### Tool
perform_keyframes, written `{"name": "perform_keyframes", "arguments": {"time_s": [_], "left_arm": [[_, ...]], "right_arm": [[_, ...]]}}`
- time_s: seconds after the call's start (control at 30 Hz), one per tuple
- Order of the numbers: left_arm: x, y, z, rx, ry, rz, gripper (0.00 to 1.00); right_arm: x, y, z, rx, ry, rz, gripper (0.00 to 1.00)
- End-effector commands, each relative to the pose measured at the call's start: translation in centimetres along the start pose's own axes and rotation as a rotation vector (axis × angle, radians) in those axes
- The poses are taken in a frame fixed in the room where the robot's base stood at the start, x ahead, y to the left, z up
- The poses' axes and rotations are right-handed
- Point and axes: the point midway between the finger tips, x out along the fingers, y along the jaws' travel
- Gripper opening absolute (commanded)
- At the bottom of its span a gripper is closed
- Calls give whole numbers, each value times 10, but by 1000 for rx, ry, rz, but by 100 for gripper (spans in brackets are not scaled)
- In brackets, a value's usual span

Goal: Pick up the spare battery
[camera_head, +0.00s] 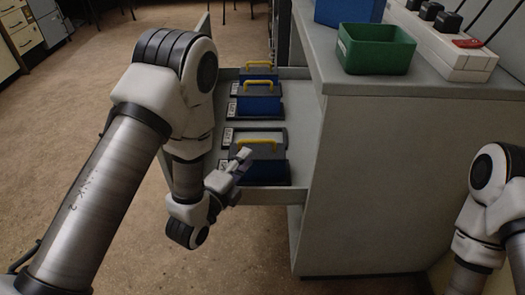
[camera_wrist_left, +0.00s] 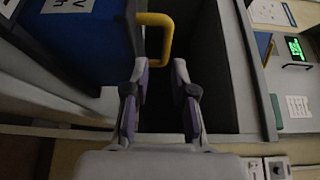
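Three blue batteries with grey tops and yellow handles stand in a row in an open drawer (camera_head: 298,125): a near one (camera_head: 268,172), a middle one (camera_head: 262,105) and a far one (camera_head: 262,74). I cannot tell which is the spare. My left gripper (camera_head: 240,161) is at the near battery, beside its yellow handle (camera_head: 257,142), and partly covers its left side. In the left wrist view the gripper (camera_wrist_left: 158,72) is open, with a yellow handle (camera_wrist_left: 166,42) just beyond and between its fingertips; contact is unclear. My right arm shows at the right edge; its gripper is out of view.
The grey console (camera_head: 390,190) stands right of the drawer. On its top are a green bin (camera_head: 375,50), a blue box (camera_head: 348,10) and a white charger unit (camera_head: 450,55). The floor (camera_head: 110,210) left of the drawer is open.

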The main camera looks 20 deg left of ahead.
Motion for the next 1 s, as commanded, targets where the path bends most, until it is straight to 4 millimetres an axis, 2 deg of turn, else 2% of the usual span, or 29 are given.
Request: {"name": "perform_keyframes", "arguments": {"time_s": [0.5,0.7,0.73,0.8,1.0], "left_arm": [[74,-4,3,1,1,-4,25],[77,-4,3,0,0,0,25],[76,-4,3,0,0,0,22],[76,-4,3,0,0,0,0],[77,-6,3,0,0,-7,0]], "right_arm": [[10,0,1,0,-2,0,40],[10,0,1,0,-2,0,40],[10,0,1,0,-2,0,40],[10,0,1,0,-2,0,40],[10,0,1,0,-2,0,40]]}}
